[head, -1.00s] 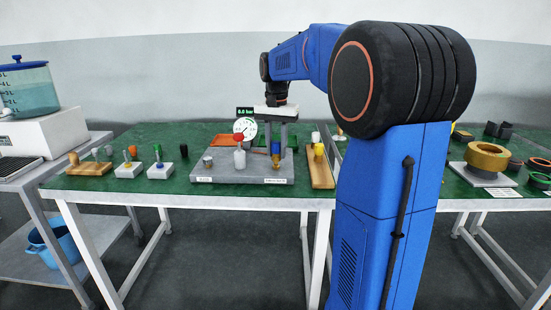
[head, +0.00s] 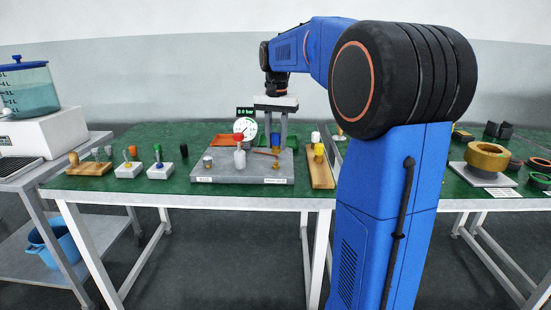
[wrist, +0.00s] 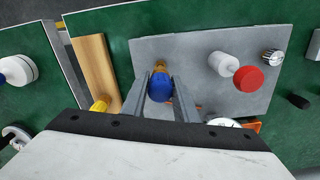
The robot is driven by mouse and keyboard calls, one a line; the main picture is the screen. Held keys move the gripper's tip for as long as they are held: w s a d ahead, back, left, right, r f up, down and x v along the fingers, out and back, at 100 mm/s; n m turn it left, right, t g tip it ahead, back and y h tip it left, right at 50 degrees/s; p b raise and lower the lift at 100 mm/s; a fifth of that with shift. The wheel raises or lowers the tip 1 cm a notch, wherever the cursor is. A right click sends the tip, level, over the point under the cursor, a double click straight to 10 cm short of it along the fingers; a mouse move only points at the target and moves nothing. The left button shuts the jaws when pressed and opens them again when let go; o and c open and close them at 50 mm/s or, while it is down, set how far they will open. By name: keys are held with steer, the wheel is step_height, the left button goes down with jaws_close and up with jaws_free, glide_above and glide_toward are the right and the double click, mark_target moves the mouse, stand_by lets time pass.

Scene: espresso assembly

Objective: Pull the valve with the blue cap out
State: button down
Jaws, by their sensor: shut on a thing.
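The valve with the blue cap (head: 275,139) is between the fingers of my gripper (head: 276,142), above the right part of the grey plate (head: 226,172). In the wrist view the blue cap (wrist: 160,88) sits between the two grey fingertips, with the valve's brass part (wrist: 160,66) just beyond it. My gripper is shut on this valve. A brass piece (head: 275,164) shows on the plate beneath it. The lower end of the valve is partly hidden, so I cannot tell its exact gap from that piece.
A wooden board (head: 320,172) with a yellow-capped part lies to the right. Orange (head: 223,141) and green trays are behind.

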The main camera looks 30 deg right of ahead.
mark_target(277, 133)
steer(key=shift+r, duration=0.2)
steer(key=shift+r, duration=1.35)
